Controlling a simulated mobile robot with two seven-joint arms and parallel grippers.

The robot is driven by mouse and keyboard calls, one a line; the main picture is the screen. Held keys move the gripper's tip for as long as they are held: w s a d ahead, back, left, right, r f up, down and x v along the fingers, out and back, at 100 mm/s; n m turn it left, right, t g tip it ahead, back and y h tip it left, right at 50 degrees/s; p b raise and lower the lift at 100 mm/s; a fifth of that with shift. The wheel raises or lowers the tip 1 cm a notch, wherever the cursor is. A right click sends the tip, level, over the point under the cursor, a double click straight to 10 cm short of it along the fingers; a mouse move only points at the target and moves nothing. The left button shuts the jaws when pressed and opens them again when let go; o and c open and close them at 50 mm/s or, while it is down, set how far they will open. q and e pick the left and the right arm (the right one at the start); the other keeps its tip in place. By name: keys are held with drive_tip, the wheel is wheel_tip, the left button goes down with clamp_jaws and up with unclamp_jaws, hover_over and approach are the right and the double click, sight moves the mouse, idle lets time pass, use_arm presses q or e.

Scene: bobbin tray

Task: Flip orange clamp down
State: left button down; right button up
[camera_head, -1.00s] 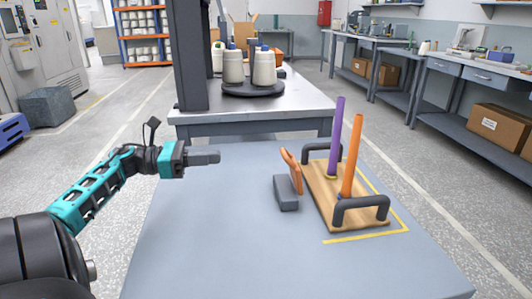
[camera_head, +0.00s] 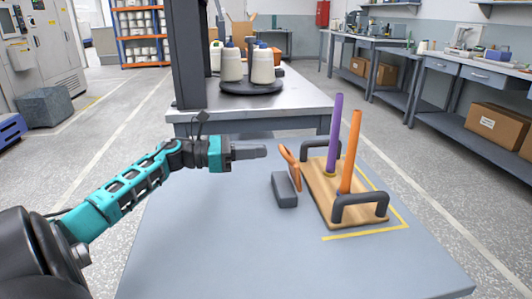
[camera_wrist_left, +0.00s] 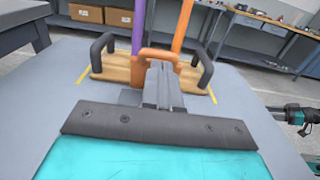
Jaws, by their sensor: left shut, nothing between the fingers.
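The orange clamp (camera_head: 290,166) stands raised, leaning a little, on its dark grey block (camera_head: 284,190), just left of the wooden tray (camera_head: 318,187). My left gripper (camera_head: 261,151) is shut and empty. It is level, to the left of the clamp's upper part, with a small gap showing in the head view. In the left wrist view the shut fingers (camera_wrist_left: 160,82) point at the orange clamp (camera_wrist_left: 158,54) and partly hide it; contact cannot be told there. Part of my right arm (camera_wrist_left: 298,112) shows at that view's right edge; its jaws are unclear.
The tray holds an upright purple rod (camera_head: 333,135) and an orange rod (camera_head: 350,150), with dark handles (camera_head: 360,199) at its ends. Yellow tape (camera_head: 370,235) marks the table around it. The table's left and front are clear. Bobbins (camera_head: 263,66) stand on a farther table.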

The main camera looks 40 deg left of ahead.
use_arm(q)
drive_tip(key=shift+x, duration=1.45)
drive_tip(key=shift+r, duration=0.15)
